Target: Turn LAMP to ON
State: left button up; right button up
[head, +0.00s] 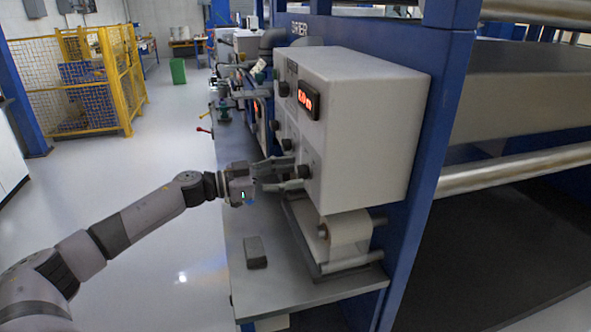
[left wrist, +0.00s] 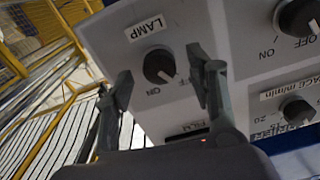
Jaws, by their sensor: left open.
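The black LAMP knob (left wrist: 159,66) is on the grey-white control panel, below its white LAMP label (left wrist: 146,28) in the left wrist view. Its white mark points down and right, towards the partly hidden OFF label and away from the ON label (left wrist: 153,91). My left gripper (left wrist: 160,68) is open, with one finger on each side of the knob in that view. I cannot tell whether either finger touches it. In the head view my left gripper (head: 292,172) is at the left face of the control box (head: 365,130). My right gripper is out of view.
Other black knobs (left wrist: 298,17) sit right of the lamp knob. A lit red display (head: 308,99) is on the box. A white roller (head: 347,228) is under it. A small grey block (head: 255,252) lies on the ledge. A yellow fence (head: 105,80) stands behind; the left floor is clear.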

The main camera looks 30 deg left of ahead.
pick_arm(q)
jog(key=shift+x, duration=1)
jog(key=shift+c, duration=0.5)
jog(key=shift+c, duration=0.6)
jog(key=c, duration=0.9)
